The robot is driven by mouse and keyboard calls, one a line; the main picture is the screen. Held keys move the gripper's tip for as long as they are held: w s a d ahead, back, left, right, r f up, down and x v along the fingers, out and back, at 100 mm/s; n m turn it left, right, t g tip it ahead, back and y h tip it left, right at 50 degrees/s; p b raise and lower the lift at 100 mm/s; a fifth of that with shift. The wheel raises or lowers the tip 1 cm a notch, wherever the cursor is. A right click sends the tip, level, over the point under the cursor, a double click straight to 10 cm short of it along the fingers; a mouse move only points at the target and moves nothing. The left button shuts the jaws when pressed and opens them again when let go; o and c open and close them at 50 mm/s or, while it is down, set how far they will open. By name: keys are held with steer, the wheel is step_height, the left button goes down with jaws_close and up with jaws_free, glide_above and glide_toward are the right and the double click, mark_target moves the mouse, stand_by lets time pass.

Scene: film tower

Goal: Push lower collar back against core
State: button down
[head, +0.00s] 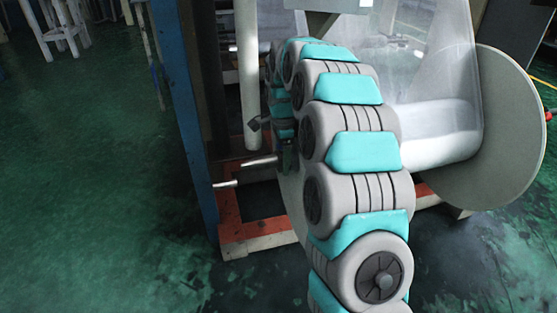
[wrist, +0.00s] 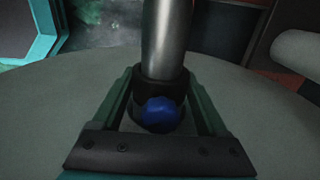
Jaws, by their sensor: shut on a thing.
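A black collar (wrist: 161,88) with a blue knob (wrist: 160,115) sits around a bare metal shaft (wrist: 166,38) in the wrist view. My gripper (wrist: 160,84) has its green fingers on either side of the collar, shut on it. A broad grey disc (wrist: 55,105) lies around and behind the collar; whether they touch is hidden by my fingers. In the head view my gripper (head: 288,155) is small and dark near the shaft (head: 260,162), and the collar cannot be made out. No core shows clearly in either view.
A blue upright (head: 187,110) and a white post (head: 247,70) stand left of my arm. A red base frame (head: 232,235) lies below. A film roll (head: 435,130) with a large end disc (head: 510,130) is at right.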

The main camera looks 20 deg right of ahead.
steer(key=shift+d, duration=0.5)
